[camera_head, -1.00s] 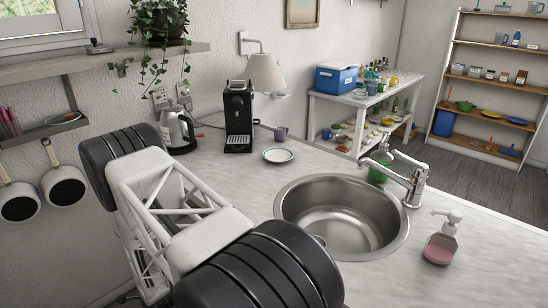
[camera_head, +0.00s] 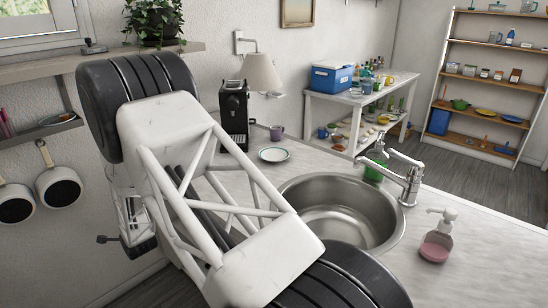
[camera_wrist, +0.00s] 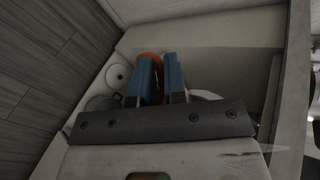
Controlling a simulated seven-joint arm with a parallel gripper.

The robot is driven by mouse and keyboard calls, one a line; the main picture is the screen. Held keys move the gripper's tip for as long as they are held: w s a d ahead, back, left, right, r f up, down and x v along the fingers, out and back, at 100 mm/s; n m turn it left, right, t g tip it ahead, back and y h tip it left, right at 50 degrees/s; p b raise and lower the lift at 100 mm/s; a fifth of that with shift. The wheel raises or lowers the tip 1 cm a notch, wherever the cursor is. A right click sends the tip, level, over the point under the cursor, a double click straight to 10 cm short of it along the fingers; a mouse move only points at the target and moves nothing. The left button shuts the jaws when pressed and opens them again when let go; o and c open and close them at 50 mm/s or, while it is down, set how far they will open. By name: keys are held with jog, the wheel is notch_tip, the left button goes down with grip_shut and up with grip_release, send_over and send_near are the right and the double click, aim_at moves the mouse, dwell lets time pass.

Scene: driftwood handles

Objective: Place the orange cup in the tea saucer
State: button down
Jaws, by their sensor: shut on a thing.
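My gripper (camera_wrist: 162,85) shows in the wrist view with two blue fingers. It is shut on the orange cup (camera_wrist: 151,57), whose orange-red edge shows around the fingertips; the fingers hide most of it. In the head view my arm hides the gripper and the cup. A small white plate with a green rim (camera_head: 274,155), which looks like the tea saucer, lies on the counter left of and behind the sink, and looks empty. In the wrist view, part of a white round thing (camera_wrist: 209,95) shows right of the fingers; I cannot tell what it is.
A purple mug (camera_head: 276,132) and a black coffee machine (camera_head: 235,115) stand behind the plate. The sink (camera_head: 342,215), tap (camera_head: 411,180) and pink soap dispenser (camera_head: 436,245) are to the right. In the wrist view, a white disc (camera_wrist: 117,76) lies left of the fingers.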

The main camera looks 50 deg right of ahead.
jog(key=s+d+r+m+h, duration=0.1)
jog(key=d+r, duration=0.4)
jog(key=r, duration=0.6)
jog(key=s+d+r, duration=0.1)
jog(key=d+r, duration=0.4)
jog(key=r, duration=0.7)
jog(key=s+d+r+m+h, duration=0.2)
jog(key=s+d, duration=0.6)
jog(key=d, duration=0.3)
jog(key=s+d+r+m+g+h, duration=0.1)
jog(key=s+d+r+m, duration=0.1)
jog(key=s+d, duration=0.7)
jog(key=s+d+r+m+g+h, duration=0.1)
jog(key=s+d+r+m+h, duration=0.1)
jog(key=s+d, duration=0.7)
jog(key=d, duration=0.6)
jog(key=shift+h, duration=0.3)
jog(key=shift+w, duration=0.1)
send_over(263, 155)
jog(key=shift+s+a+f, duration=0.15)
jog(key=shift+f, duration=0.25)
jog(key=shift+s+a+f, duration=0.15)
jog(key=shift+f, duration=0.2)
jog(key=shift+w+d+f, duration=0.1)
jog(key=shift+w+d, duration=0.2)
jog(key=shift+w, duration=0.1)
jog(key=shift+f, duration=1.7)
